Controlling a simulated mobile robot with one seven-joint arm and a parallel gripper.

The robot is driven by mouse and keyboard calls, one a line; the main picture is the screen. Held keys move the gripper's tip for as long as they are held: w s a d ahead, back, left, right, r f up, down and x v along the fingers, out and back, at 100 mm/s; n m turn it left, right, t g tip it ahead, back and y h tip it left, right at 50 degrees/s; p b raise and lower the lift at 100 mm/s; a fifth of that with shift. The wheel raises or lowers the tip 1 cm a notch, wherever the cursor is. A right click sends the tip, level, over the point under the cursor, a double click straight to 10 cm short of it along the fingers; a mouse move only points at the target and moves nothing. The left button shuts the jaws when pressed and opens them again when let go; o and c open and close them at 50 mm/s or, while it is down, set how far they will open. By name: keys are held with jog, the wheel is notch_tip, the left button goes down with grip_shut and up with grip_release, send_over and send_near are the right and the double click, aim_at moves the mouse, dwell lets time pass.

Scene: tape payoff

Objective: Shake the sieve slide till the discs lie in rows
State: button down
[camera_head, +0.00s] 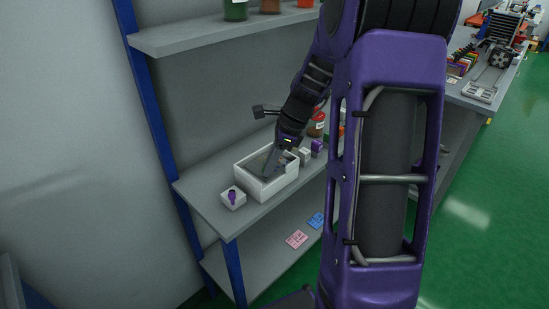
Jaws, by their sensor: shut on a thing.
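My gripper (275,160) reaches down into a white open-topped box (266,190) on the grey shelf. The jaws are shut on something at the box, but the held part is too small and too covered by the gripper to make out. A greyish surface shows inside the box to the left of the jaws. I cannot tell the sieve slide or any discs apart from it. My purple arm hides the right side of the shelf.
A small white block with a purple peg (232,198) stands left of the box. Small white and purple items (316,147) and a red-brown jar (317,124) stand behind it to the right. Pink (297,239) and blue (316,220) cards lie on the shelf below. An upper shelf (200,36) holds jars.

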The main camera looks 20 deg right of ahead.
jog(key=c, duration=0.7)
grip_release()
jog(key=p+v, duration=0.3)
jog(key=v, duration=1.4)
jog(key=shift+s+r+p, duration=0.1)
jog(key=shift+r+p, duration=0.1)
jog(key=shift+p, duration=0.1)
